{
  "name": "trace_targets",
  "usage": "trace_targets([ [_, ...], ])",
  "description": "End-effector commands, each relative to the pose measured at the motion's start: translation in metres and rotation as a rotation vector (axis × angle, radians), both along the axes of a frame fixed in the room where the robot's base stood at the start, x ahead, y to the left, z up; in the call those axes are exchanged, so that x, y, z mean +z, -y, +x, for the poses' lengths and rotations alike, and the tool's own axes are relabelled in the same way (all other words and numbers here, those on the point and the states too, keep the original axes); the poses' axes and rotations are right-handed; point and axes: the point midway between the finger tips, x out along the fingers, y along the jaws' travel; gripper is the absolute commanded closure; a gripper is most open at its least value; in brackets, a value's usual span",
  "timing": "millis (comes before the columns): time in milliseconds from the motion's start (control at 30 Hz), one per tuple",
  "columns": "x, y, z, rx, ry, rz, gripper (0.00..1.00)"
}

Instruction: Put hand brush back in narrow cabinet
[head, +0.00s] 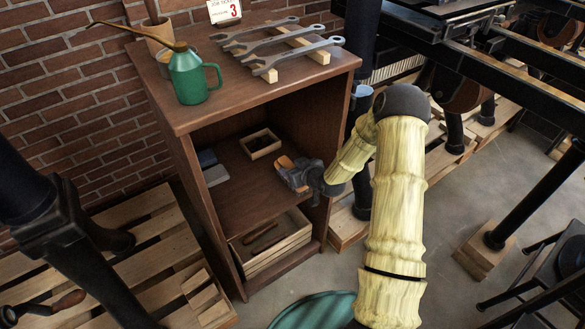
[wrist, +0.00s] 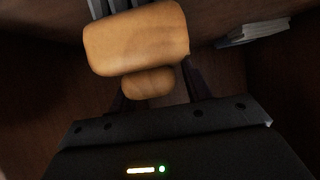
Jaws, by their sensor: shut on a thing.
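The narrow cabinet (head: 178,118) is a brown wooden case with an open front. My gripper (head: 291,174) is inside it, at the right side, over the middle shelf (head: 235,199). It is shut on the hand brush (head: 286,162), whose orange-tan wooden body shows just beyond the fingers. In the wrist view the hand brush (wrist: 137,40) fills the top middle, with dark grey bristles at its far end. The fingers reach up to it on both sides. I cannot tell whether the brush touches the shelf.
On the shelf are a small wooden box (head: 260,144) and blue-grey blocks or cloths (head: 211,166) at left. A wooden crate (head: 272,243) sits below. The cabinet top holds a green oil can (head: 189,79), wrenches (head: 290,57) and a card (head: 224,11). The cabinet's right wall is close to my gripper.

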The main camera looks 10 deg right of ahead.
Motion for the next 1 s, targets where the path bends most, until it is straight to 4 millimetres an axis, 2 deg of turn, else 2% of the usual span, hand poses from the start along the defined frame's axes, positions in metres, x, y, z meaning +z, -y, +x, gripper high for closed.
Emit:
trace_targets([
  [67, -0.003, 0.000, 0.000, 0.000, 0.001, 0.000, 0.84],
  [100, -0.002, 0.000, 0.000, 0.000, 0.000, 0.000, 0.44],
  [167, -0.002, 0.000, 0.000, 0.000, 0.000, 0.000, 0.32],
  [200, -0.002, 0.000, 0.000, 0.000, 0.000, 0.000, 0.30],
  [533, 0.001, 0.000, 0.000, 0.000, 0.000, 0.000, 0.30],
  [633, 0.005, 0.003, -0.006, 0.000, 0.001, -0.001, 0.30],
  [1000, 0.038, 0.026, -0.060, -0.002, -0.001, 0.000, 0.30],
])
